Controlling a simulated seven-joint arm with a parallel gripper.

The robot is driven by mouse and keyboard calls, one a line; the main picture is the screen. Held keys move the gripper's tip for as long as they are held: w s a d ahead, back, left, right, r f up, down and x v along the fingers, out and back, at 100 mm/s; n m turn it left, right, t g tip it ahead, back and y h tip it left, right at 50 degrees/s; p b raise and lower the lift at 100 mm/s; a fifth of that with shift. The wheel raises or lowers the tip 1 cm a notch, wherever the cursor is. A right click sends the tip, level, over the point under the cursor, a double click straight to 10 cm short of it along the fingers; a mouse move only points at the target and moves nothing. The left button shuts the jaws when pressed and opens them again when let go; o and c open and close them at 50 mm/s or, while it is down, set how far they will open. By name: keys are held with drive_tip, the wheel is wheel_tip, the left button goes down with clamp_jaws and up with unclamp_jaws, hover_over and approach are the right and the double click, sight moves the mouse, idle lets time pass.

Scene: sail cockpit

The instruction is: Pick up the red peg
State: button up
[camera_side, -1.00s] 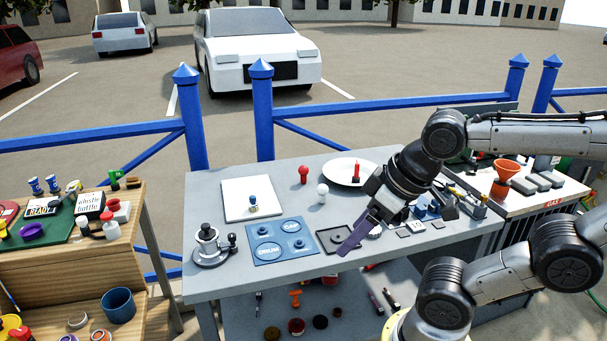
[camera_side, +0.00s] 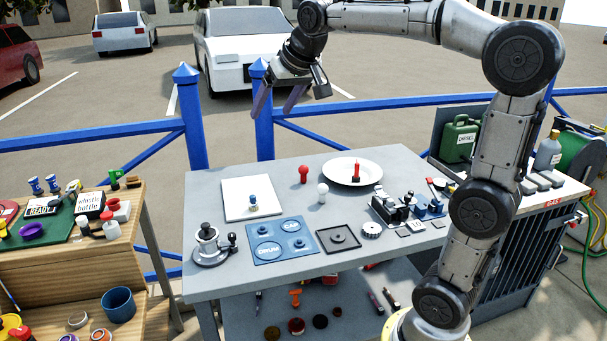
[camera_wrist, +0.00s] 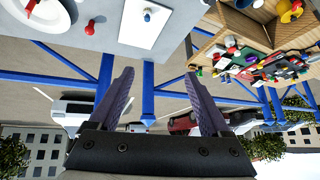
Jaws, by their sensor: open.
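A red round-headed peg (camera_side: 303,174) stands upright on the grey table, left of a white plate (camera_side: 342,176). The round-headed one also shows in the wrist view (camera_wrist: 90,27), near the top left. My gripper (camera_side: 277,108) is open and empty, raised high past the table's back edge in front of the blue fence. Its two purple fingers (camera_wrist: 158,75) are spread apart, with nothing between them. The red peg is well below it and to the right.
A white board (camera_side: 235,205) bears a small blue piece (camera_side: 252,204). A blue fence (camera_side: 330,116) runs behind the table. Dark fixtures (camera_side: 390,210) stand at the right. Table room around the red peg is clear.

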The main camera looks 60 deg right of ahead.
drive_tip(key=w+d+f+m, duration=0.2)
drive_tip(key=w+d, duration=0.4)
drive_tip(key=d, duration=0.1)
drive_tip(key=m+g+h, duration=0.1)
drive_tip(key=m+g, duration=0.2)
drive_tip(key=g, duration=0.1)
hover_over(304, 169)
drive_tip(key=s+a, duration=0.2)
drive_tip(key=a, duration=0.1)
wheel_tip(304, 169, down, 20)
drive_tip(key=x, duration=0.8)
drive_tip(key=s+x, duration=0.1)
drive_tip(key=x, duration=0.4)
drive_tip(key=shift+a+f, duration=0.2)
clamp_jaws()
